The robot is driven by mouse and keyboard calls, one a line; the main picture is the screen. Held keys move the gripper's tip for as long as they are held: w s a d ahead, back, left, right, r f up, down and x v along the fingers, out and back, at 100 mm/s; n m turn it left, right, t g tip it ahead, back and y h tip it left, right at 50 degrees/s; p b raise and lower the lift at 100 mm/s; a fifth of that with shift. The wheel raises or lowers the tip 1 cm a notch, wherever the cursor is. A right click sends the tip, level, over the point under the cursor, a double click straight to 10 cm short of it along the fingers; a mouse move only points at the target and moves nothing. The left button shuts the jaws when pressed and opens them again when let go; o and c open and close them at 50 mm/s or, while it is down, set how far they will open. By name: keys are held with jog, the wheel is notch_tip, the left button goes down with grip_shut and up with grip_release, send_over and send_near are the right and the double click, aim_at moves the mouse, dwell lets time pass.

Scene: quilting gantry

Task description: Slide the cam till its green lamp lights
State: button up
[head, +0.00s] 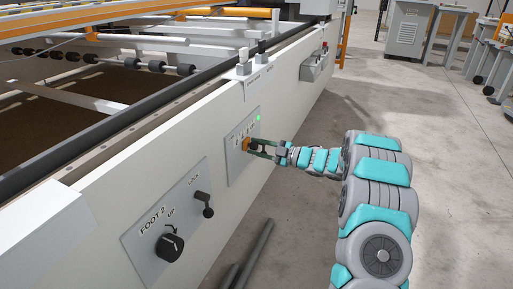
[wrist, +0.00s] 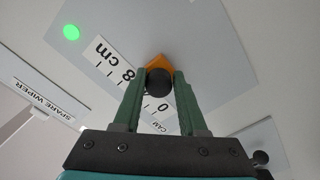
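The cam, an orange pointer with a round black knob, shows in the wrist view (wrist: 158,66) on a pale plate (wrist: 205,62) with a cm scale (wrist: 118,65). In the head view the cam (head: 246,144) sits on the same plate on the machine's side. My gripper (wrist: 159,80) has its two green fingers on either side of the knob, closed against it. In the head view my gripper (head: 252,147) reaches the plate from the right. The lamp (wrist: 71,32) glows green and also shows lit in the head view (head: 258,117).
A FOOT 2 panel (head: 149,243) with a black dial (head: 170,246) and a LOCK lever (head: 204,202) is nearer on the same wall. A SPARE WIPER label (wrist: 43,98) shows beside the plate. The floor to the right is largely clear.

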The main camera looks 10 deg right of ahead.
jog(key=o, duration=0.4)
jog(key=v, duration=0.7)
jog(key=shift+s+d, duration=0.25)
jog(key=shift+d, duration=0.05)
